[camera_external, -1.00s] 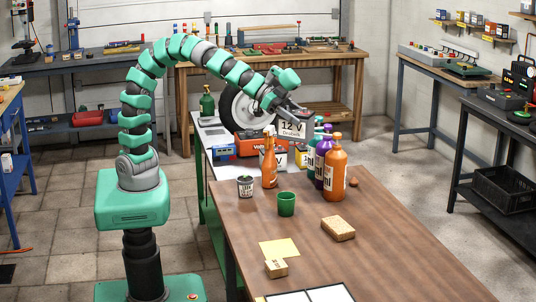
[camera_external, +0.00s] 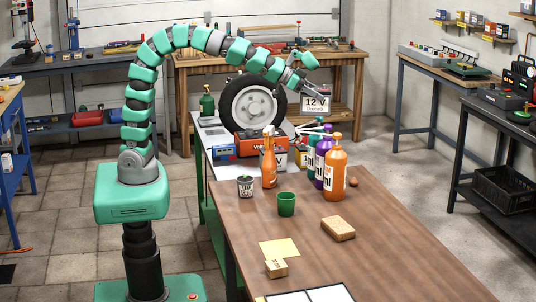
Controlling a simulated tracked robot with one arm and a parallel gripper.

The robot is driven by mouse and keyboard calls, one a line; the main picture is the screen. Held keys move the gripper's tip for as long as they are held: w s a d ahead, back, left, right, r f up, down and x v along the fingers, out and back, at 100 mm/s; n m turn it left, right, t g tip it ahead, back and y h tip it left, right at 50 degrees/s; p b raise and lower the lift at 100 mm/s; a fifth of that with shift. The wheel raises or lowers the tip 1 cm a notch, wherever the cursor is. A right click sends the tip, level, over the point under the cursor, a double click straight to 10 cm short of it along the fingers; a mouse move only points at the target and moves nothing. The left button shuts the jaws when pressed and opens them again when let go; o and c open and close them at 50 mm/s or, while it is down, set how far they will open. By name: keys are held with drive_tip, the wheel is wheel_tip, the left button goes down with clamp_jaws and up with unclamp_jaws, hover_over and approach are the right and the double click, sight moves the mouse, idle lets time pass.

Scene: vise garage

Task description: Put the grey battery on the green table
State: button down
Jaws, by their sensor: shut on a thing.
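The grey battery (camera_external: 316,104), with a pale front marked "12 V", hangs in the air at the tip of my arm. My gripper (camera_external: 314,91) is above it and shut on its top; the fingertips are small and partly hidden. Behind the battery is the far wooden bench. The green table (camera_external: 207,147), with a pale top and green side, stands behind the brown table; much of its top is hidden by things on it. The battery is right of the wheel and apart from the tabletop.
A tyred wheel (camera_external: 252,102), a red box (camera_external: 262,146) and a dark green bottle (camera_external: 207,104) stand on the green table. Orange (camera_external: 335,168) and purple (camera_external: 323,160) bottles stand at the brown table's (camera_external: 390,235) back edge. The green table's front left strip looks partly clear.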

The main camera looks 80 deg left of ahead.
drive_tip(key=w+a+f+n+y+p, duration=0.1)
drive_tip(key=w+a, duration=0.1)
drive_tip(key=a, duration=0.4)
drive_tip(key=w+a+f+n+y, duration=0.1)
drive_tip(key=w+a+y, duration=0.1)
drive_tip(key=a, duration=0.4)
drive_tip(key=s+a+f+n, duration=0.1)
drive_tip(key=a+f, duration=0.3)
drive_tip(key=f, duration=0.7)
drive_tip(key=s+a+f+n, duration=0.15)
drive_tip(key=a+f, duration=0.25)
drive_tip(key=f, duration=0.7)
wheel_tip(320, 180, up, 13)
drive_tip(key=p, duration=1.3)
drive_tip(key=shift+s+a+m+t+y, duration=0.15)
drive_tip(key=shift+s+m+t+y, duration=0.05)
drive_tip(key=shift+m+t+y, duration=0.25)
drive_tip(key=shift+f, duration=0.1)
